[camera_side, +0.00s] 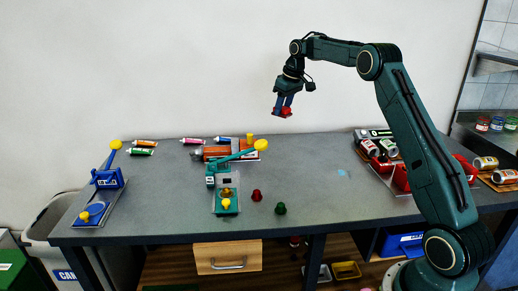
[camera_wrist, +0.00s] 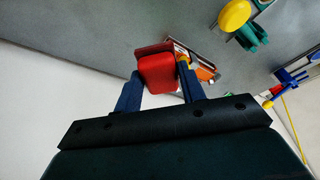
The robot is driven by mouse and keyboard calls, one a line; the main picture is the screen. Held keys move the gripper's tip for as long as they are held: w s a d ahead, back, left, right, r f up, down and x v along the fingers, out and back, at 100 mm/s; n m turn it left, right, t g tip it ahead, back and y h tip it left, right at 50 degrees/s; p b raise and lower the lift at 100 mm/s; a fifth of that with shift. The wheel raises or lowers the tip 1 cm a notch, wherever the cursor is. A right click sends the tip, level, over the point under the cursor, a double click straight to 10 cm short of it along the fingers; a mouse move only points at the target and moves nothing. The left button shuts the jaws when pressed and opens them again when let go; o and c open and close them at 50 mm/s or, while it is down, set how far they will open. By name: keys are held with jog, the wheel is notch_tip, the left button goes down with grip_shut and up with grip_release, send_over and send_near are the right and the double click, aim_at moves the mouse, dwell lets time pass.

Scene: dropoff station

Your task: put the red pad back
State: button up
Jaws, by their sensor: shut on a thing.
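My gripper (camera_side: 283,104) is shut on a red pad (camera_side: 286,113), held high above the back of the grey table (camera_side: 330,200). In the wrist view the red pad (camera_wrist: 158,73) sits between my two blue fingers, and its far side is hidden. Below and to its left in the side view stands a teal device (camera_side: 224,199) with a yellow knob (camera_side: 261,144) on its lever. At the table's left end is a blue device (camera_side: 107,178) on a grey plate, with another yellow-knobbed lever. The pad's own place cannot be told from these frames.
Several coloured tubes (camera_side: 142,143) lie along the back edge. A red peg (camera_side: 256,195) and a green peg (camera_side: 280,208) stand near the middle. Red bins and cans (camera_side: 388,148) are at right. The table between the pegs and bins is mostly clear.

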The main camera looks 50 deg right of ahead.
aim_at(279, 165)
jog(key=shift+f, duration=0.15)
notch_tip(279, 165, down, 20)
jog(key=shift+r, duration=0.1)
dwell(1.0)
jog(key=o, duration=1)
jog(key=shift+c, duration=0.2)
jog(key=v, duration=1.2)
jog(key=shift+r, duration=0.15)
